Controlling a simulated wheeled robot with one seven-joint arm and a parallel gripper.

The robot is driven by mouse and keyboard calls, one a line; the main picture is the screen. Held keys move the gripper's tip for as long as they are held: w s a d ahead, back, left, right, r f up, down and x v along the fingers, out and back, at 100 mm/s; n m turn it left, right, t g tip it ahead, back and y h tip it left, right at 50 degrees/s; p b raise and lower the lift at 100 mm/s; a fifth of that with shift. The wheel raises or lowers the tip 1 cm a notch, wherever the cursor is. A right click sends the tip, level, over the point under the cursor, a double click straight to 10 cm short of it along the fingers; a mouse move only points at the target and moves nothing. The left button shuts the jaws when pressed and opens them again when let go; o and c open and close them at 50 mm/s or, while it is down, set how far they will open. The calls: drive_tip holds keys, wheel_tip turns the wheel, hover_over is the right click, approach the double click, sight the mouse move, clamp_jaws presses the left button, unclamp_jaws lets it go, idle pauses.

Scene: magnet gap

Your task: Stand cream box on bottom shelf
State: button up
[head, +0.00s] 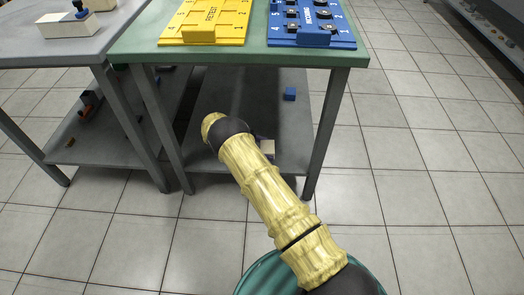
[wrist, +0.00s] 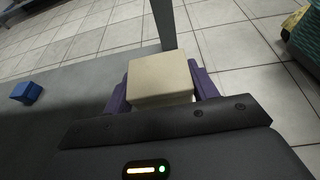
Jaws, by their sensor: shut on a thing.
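The cream box (wrist: 160,75) is between the purple fingers of my gripper (wrist: 161,88), which is shut on it. In the head view a small part of the cream box (head: 268,147) shows past my arm, over the front right of the bottom shelf (head: 225,92) under the green-topped table. The grey shelf also shows in the wrist view (wrist: 75,90). I cannot tell whether the box touches the shelf. My gripper is mostly hidden behind my arm in the head view.
A small blue block (head: 289,94) lies farther back on the shelf; the wrist view shows it at left (wrist: 26,92). A table leg (wrist: 163,24) stands just beyond the box. Yellow (head: 205,22) and blue (head: 310,25) panels sit on the tabletop. Shelf around the block is clear.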

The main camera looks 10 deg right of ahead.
drive_tip(key=s+d+r+n+t+y+p, duration=0.1)
drive_tip(key=s+r+n+t+p, duration=0.3)
drive_tip(key=r, duration=0.6)
drive_tip(key=s+d+r+n+t+y+p, duration=0.2)
drive_tip(key=s+r+n+t+p, duration=0.3)
drive_tip(key=s+r+p, duration=0.4)
drive_tip(key=shift+s+d+r+n+t, duration=0.3)
drive_tip(key=shift+s+r+t, duration=0.2)
drive_tip(key=shift+r+t, duration=0.25)
